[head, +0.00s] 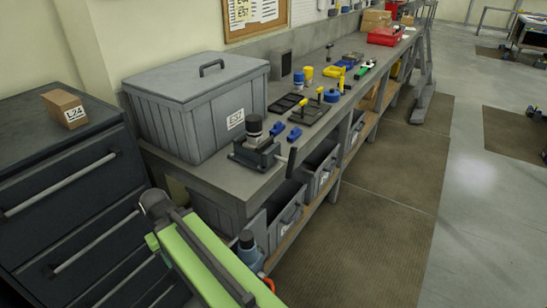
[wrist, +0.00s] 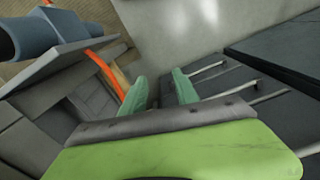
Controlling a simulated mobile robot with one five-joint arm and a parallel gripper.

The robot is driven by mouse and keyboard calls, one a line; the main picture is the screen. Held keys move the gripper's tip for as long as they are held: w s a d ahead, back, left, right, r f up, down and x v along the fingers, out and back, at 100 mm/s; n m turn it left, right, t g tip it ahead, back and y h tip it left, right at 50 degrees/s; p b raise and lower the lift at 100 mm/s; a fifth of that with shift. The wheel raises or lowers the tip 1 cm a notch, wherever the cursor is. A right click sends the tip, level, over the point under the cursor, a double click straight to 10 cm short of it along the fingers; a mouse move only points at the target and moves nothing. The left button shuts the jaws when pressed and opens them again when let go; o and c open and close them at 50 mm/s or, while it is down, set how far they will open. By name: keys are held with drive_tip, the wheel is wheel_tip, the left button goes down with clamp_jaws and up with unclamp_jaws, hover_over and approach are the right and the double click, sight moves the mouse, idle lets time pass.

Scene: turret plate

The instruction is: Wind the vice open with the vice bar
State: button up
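The vice (head: 257,152) is a dark grey block at the near front corner of the workbench, with a black and silver cylinder standing upright at it. A dark bar (head: 292,160) shows at its right side, by the bench's front edge; I take it for the vice bar, but how it is fitted is too small to tell. My gripper (wrist: 160,92) shows in the wrist view with its two green fingers apart and nothing between them. It is away from the vice, low near the drawers. In the head view my green arm hides the fingers. The wrist view does not show the vice.
A large lidded grey box (head: 200,108) stands left of the vice. Blue blocks (head: 286,133) and a black tray (head: 285,103) lie behind it. A dark drawer cabinet (head: 65,190) stands at the left, grey bins (head: 285,212) under the bench. The floor mat at right is clear.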

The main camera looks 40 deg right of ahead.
sight(289, 162)
drive_tip(key=shift+o, duration=0.5)
drive_tip(key=shift+d, duration=0.25)
drive_tip(key=w+d+r+m+t+y+b, duration=0.25)
drive_tip(key=d+m+y, duration=0.2)
drive_tip(key=m, duration=0.65)
drive_tip(key=w+d+r+m+t+y+b, duration=0.2)
drive_tip(key=w+d+r+m+t+y, duration=0.3)
drive_tip(key=m, duration=0.6)
drive_tip(key=s+d+r+m+t+b, duration=0.1)
drive_tip(key=s+d+r+m+t, duration=0.1)
drive_tip(key=d, duration=0.5)
drive_tip(key=s+d+r+m+t+b, duration=0.1)
drive_tip(key=s+d+m, duration=0.3)
drive_tip(key=d, duration=0.4)
drive_tip(key=s+d+r+m+t+b, duration=0.1)
drive_tip(key=s+d+r+m+t, duration=0.1)
drive_tip(key=d, duration=0.6)
drive_tip(key=shift+s+r+m+t, duration=0.45)
drive_tip(key=shift+m+t, duration=0.1)
drive_tip(key=shift+m, duration=0.25)
drive_tip(key=s+d+m+t+h+b, duration=0.35)
drive_tip(key=s+d+m+h, duration=0.2)
drive_tip(key=s+d, duration=1.2)
drive_tip(key=shift+n+t, duration=0.25)
drive_tip(key=x, duration=1.8)
drive_tip(key=shift+w+d+p, duration=0.1)
drive_tip(key=shift+d+p, duration=0.1)
drive_tip(key=shift+p, duration=0.15)
